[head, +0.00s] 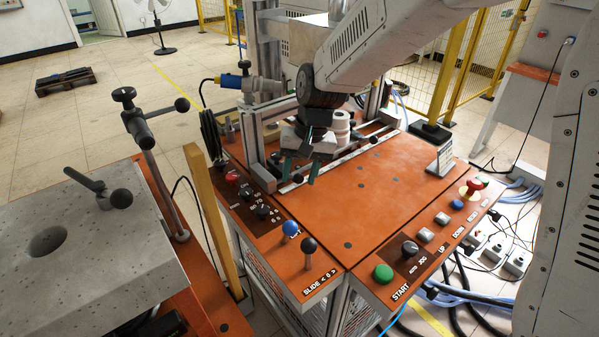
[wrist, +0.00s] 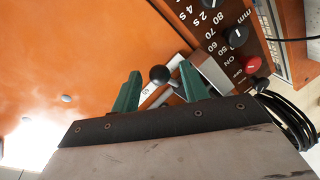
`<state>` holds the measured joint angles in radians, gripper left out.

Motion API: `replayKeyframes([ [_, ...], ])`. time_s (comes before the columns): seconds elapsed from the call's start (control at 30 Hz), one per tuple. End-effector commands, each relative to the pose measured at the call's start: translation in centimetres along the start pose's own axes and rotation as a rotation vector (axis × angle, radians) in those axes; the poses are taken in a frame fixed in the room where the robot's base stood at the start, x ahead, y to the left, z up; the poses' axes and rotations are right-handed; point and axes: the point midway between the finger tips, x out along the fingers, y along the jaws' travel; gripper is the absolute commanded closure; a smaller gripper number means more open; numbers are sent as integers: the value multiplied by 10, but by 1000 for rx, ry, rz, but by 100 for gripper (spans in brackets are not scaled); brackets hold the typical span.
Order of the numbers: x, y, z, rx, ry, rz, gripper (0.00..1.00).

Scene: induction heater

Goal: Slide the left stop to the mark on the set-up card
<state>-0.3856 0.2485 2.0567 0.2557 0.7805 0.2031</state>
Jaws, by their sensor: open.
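The left stop shows as a black ball knob (head: 298,178) at the left end of the scale rail (head: 345,155). In the wrist view the same knob (wrist: 159,74) stands between the two green fingers, with space visible on both sides. My gripper (head: 299,182) points down over the rail's left end. In the wrist view its jaws (wrist: 160,70) are apart and not visibly touching the knob. The stop's lower body is mostly hidden.
A second black knob (head: 373,139) is farther right along the rail. A grey block (head: 263,179) sits just left of the gripper, also close beside the right finger in the wrist view (wrist: 212,72). A white cylinder (head: 341,125) stands behind. The orange tabletop (head: 385,185) in front is clear.

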Motion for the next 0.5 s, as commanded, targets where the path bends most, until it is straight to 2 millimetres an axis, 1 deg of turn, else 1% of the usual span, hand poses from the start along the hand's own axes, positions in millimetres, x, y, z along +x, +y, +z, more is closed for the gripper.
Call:
replayKeyframes([
  [0.23,1,0,0,0,0,0,55],
  [0.27,1,0,0,0,0,0,61],
  [0.3,1,0,0,0,0,0,72],
  [0.37,1,0,0,0,0,0,89],
  [0.4,1,0,0,0,0,0,100],
  [0.5,1,0,0,0,0,0,100],
])
